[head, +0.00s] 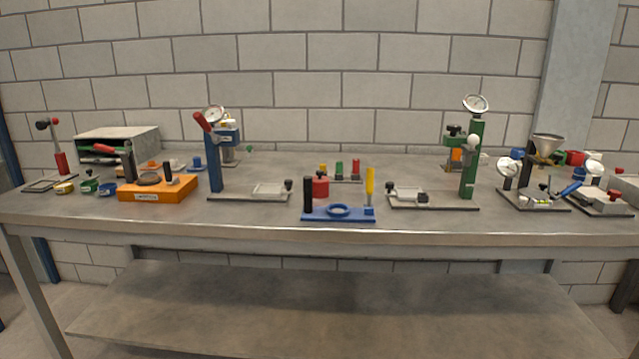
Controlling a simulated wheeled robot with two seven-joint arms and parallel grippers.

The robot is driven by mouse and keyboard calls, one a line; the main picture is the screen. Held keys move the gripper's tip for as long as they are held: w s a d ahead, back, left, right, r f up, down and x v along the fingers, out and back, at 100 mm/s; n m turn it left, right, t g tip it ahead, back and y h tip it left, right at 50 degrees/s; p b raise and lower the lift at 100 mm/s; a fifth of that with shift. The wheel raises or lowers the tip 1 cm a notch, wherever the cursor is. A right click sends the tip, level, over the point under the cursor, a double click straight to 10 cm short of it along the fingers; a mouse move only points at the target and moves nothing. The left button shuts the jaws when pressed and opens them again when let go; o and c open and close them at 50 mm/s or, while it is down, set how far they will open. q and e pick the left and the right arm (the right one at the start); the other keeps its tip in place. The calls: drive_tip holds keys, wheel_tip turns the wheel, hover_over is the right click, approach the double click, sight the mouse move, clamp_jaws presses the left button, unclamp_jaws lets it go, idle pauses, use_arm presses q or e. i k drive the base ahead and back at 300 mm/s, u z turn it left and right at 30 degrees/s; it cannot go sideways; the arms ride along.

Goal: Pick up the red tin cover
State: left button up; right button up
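A small red round piece (320,187) with a narrower top stands near the front middle of the bench, just behind a blue base plate (338,213). It may be the red tin cover, but it is too small to be sure. A black upright handle on the blue plate stands close to its left. Other red pieces (575,158) sit at the back right, too small to tell apart. Neither of my grippers shows in the head view.
The grey bench (260,232) carries a blue press (215,165), a green press (472,160), an orange box (157,190), small coloured tins (88,186) and a funnel device (546,147). Coloured pegs (340,168) stand behind the red piece. Bare bench shows along the front edge.

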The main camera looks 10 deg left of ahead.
sight(321, 182)
drive_tip(key=z, duration=0.05)
drive_tip(key=k, duration=0.5)
drive_tip(key=u, duration=0.8)
drive_tip(key=i, duration=1.15)
drive_tip(key=u, duration=0.15)
